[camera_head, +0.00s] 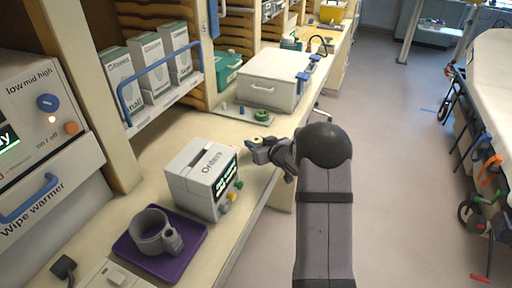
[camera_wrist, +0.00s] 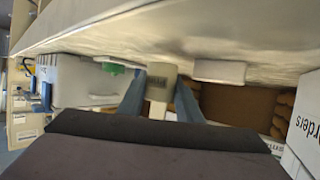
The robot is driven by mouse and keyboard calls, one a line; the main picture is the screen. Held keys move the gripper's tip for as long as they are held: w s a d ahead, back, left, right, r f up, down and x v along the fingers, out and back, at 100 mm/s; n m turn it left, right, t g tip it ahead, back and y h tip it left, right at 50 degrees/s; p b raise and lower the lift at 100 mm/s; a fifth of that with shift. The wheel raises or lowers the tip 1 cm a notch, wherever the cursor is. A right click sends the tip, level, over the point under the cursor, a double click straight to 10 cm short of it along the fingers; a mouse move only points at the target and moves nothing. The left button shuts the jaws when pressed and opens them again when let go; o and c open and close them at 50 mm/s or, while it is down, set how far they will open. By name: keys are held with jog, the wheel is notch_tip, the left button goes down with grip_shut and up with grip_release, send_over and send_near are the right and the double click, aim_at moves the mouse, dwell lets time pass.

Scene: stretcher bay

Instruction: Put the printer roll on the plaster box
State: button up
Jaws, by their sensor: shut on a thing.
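My gripper (camera_head: 259,146) is above the counter's right edge, beyond the Orders box. In the wrist view its two blue fingers (camera_wrist: 161,100) are shut on the printer roll (camera_wrist: 160,80), a small cream cylinder. In the head view only a small pale part of the roll (camera_head: 258,139) shows between the fingers. No label marks the plaster box; the white lidded case with blue latches (camera_head: 266,88) farther back on the counter may be it. This case also shows at the left of the wrist view (camera_wrist: 75,82), apart from the roll.
The white Orders box (camera_head: 194,185) with coloured knobs stands nearer than my gripper. A tray (camera_head: 230,112) with a green ring (camera_head: 262,115) lies before the case. A grey mug (camera_head: 153,232) stands on a purple mat (camera_head: 190,244). Open floor and a stretcher (camera_head: 492,85) are at right.

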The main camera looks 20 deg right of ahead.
aim_at(256, 139)
notch_tip(256, 139, up, 8)
jog(key=shift+r, duration=0.15)
jog(key=a+r+n+g+y+p, duration=0.25)
jog(key=a+n+y, duration=0.25)
jog(key=a, duration=0.4)
jog(key=shift+t, duration=0.45)
jog(key=shift+w+a+f+b, duration=0.15)
jog(key=shift+f+b, duration=0.1)
jog(key=shift+f, duration=2.05)
jog(key=shift+w+f+b, duration=0.15)
jog(key=shift+f+b, duration=0.1)
jog(key=shift+f, duration=2)
jog(key=shift+f, duration=0.15)
jog(key=o, duration=1.1)
